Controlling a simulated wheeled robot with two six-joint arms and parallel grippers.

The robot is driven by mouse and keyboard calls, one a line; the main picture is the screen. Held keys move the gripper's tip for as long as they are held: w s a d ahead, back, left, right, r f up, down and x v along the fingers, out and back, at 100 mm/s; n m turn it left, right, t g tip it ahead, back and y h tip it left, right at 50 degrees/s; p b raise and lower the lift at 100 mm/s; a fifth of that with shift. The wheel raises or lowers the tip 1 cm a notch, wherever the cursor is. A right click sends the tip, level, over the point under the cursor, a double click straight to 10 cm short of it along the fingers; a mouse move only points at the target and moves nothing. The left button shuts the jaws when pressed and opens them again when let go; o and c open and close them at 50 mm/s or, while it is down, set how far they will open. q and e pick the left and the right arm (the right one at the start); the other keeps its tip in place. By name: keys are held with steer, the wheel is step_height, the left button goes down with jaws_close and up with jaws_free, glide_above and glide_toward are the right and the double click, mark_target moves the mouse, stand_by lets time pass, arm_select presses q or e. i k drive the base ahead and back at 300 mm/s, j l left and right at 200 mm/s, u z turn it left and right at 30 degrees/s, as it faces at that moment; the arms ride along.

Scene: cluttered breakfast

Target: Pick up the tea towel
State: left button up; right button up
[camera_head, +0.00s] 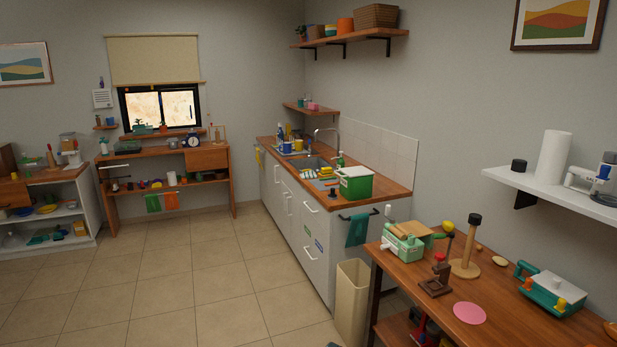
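Several cloths show, and I cannot tell which one is the tea towel. A teal towel (357,229) hangs from a dark rail on the near end of the sink counter. A green cloth (153,203) and an orange-red cloth (171,201) hang side by side under the lower shelf of the far wooden table. A small yellow cloth (258,156) hangs at the far end of the sink counter. Neither of my grippers is in view.
A beige bin (351,300) stands on the floor below the teal towel. A wooden table (417,272) with kitchen items is at the right. The sink counter (391,190) holds a green-and-white box (354,185). The tiled floor (180,275) at the left and middle is clear.

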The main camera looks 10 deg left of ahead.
mark_target(310, 175)
steer(key=i+j+u, duration=0.35)
steer(key=i, duration=0.2)
steer(key=i+j+u, duration=0.25)
steer(key=i, duration=0.55)
steer(key=i+u, duration=0.3)
steer(key=i, duration=0.5)
steer(key=i+z, duration=0.25)
steer(key=i, duration=0.25)
steer(key=i+j+z, duration=0.25)
steer(key=i, duration=0.25)
steer(key=i+j+z, duration=0.25)
steer(key=i, duration=0.25)
steer(key=i+j+z, duration=1.05)
steer(key=j+z, duration=0.3)
